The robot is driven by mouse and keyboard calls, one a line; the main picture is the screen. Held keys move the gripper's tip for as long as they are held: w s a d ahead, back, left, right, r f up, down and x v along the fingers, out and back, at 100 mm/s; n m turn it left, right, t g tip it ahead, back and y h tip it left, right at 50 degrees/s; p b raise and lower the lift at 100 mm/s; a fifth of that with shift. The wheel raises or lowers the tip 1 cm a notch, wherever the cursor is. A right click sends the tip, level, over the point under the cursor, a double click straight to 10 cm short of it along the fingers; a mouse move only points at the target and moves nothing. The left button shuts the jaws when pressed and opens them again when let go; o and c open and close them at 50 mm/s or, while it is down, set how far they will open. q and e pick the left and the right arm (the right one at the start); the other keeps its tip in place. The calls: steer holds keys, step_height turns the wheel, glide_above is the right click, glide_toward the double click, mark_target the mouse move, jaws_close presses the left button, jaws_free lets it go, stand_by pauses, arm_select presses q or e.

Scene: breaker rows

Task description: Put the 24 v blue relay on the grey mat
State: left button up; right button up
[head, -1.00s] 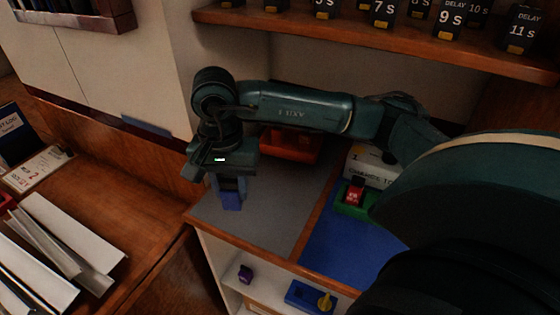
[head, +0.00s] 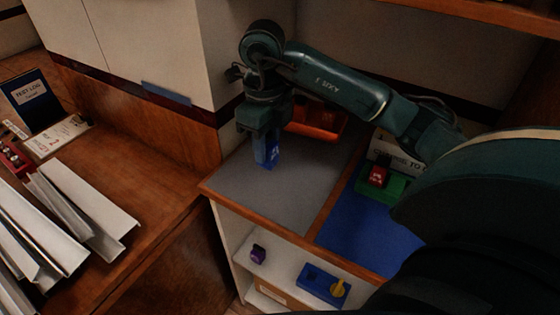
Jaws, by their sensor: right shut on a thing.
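The grey mat (head: 287,197) covers the left part of the cabinet top. My right gripper (head: 266,158) points down over the mat's back left part. It is shut on a blue relay (head: 272,153) with small white print, which is too small to read. The relay is upright. I cannot tell whether its bottom touches the mat. My left gripper is not in view.
A blue mat (head: 365,235) lies to the right, past a wood strip. On it a red block sits in a green holder (head: 396,187), before a white sign. An orange tray (head: 316,123) stands behind the grey mat. Metal rails (head: 95,195) lie on the left bench.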

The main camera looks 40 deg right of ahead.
step_height(320, 180, down, 7)
steer(key=shift+r, duration=0.1)
stand_by(0.3)
steer(key=shift+f, duration=0.25)
steer(key=o, duration=1)
steer(key=shift+r, duration=0.1)
